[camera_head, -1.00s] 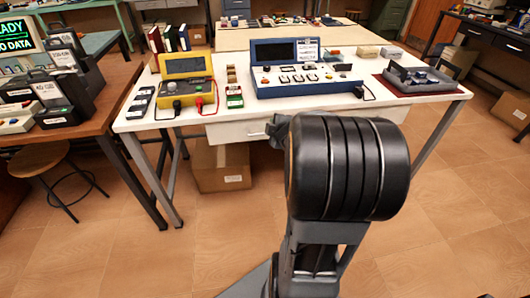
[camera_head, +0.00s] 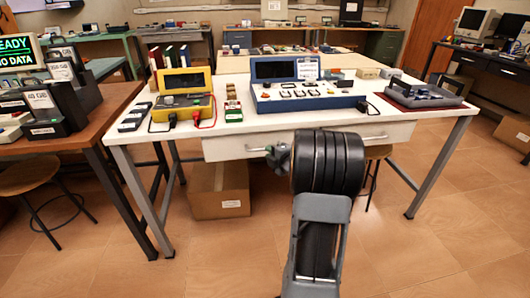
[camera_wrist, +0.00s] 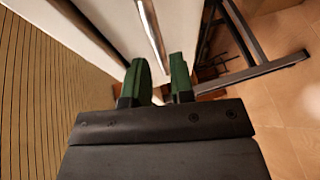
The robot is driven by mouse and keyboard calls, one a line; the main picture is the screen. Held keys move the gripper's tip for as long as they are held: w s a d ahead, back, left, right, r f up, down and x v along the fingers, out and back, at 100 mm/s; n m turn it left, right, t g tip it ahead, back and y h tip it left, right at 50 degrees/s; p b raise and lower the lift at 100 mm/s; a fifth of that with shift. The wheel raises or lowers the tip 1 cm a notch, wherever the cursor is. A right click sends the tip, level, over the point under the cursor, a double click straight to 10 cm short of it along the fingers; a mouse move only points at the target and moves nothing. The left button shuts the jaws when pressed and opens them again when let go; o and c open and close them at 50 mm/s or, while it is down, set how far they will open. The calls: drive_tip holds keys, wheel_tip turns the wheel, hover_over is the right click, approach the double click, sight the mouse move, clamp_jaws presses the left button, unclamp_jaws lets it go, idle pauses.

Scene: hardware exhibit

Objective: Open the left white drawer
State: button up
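The left white drawer (camera_head: 228,149) is under the white table's front edge, and its front looks flush with the table. Its metal bar handle (camera_head: 256,149) shows left of my gripper (camera_head: 278,156) in the head view. In the wrist view the handle (camera_wrist: 152,28) runs down toward the gap between the green fingertips of my gripper (camera_wrist: 160,78). The fingers are apart, with nothing visibly clamped between them. I cannot tell whether the handle's end lies between them. My arm hides the drawer's right part.
Another drawer handle (camera_head: 372,138) shows right of my arm. The white table (camera_head: 240,113) carries a yellow device (camera_head: 183,97), a blue console (camera_head: 300,92) and a grey tray (camera_head: 425,90). A cardboard box (camera_head: 219,190) sits below, a stool (camera_head: 40,177) at left. The front floor is clear.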

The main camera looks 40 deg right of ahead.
drive_tip(key=shift+w+f+b, duration=0.15)
drive_tip(key=shift+w+f, duration=0.05)
drive_tip(key=shift+w, duration=0.85)
drive_tip(key=shift+w+f+b, duration=0.15)
drive_tip(key=shift+w+f, duration=0.05)
drive_tip(key=shift+w, duration=0.85)
drive_tip(key=shift+d, duration=0.1)
clamp_jaws()
